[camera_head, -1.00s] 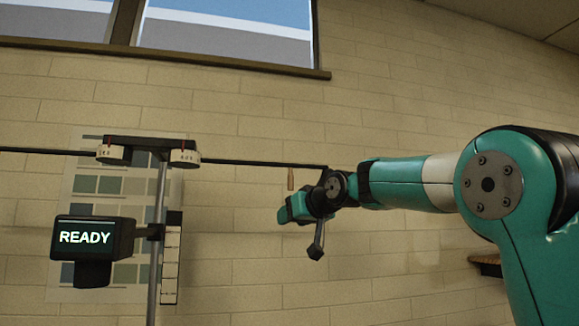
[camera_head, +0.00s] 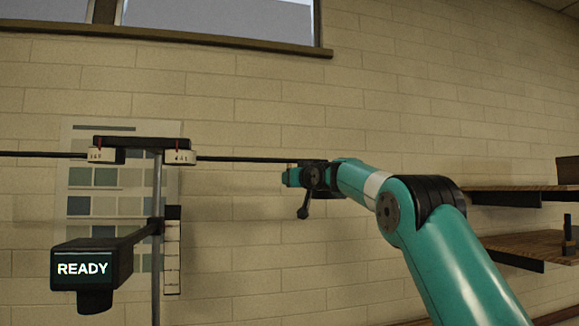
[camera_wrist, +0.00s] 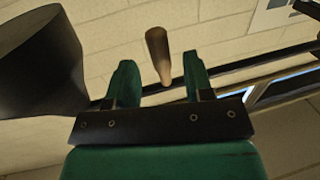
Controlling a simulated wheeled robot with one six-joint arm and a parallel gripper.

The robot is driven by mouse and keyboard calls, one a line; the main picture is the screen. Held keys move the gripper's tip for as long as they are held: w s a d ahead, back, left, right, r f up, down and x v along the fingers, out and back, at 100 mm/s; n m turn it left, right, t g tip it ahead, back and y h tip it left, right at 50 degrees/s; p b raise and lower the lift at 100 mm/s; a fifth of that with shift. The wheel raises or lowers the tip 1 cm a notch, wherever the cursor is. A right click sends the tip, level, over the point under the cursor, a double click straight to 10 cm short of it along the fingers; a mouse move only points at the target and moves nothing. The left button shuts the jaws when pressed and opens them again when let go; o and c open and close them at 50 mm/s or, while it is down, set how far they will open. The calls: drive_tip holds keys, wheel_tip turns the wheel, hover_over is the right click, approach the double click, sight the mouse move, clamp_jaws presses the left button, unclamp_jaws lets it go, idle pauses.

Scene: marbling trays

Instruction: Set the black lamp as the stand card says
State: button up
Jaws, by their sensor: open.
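A large dark tapered body (camera_wrist: 40,60), perhaps the black lamp's head, is left of the fingers. A black box (camera_head: 92,268) on the stand reads READY. I cannot identify a card with readable instructions.
A chart of coloured squares (camera_head: 92,206) hangs on the brick wall behind the stand. A white ruled strip (camera_head: 172,250) is beside the post. Wooden shelves (camera_head: 525,243) are on the right wall. The space below my gripper looks clear.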

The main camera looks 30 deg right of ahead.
drive_tip(key=shift+w+d+p, duration=0.15)
drive_tip(key=shift+w+p, duration=1.2)
drive_tip(key=shift+w, duration=0.6)
clamp_jaws()
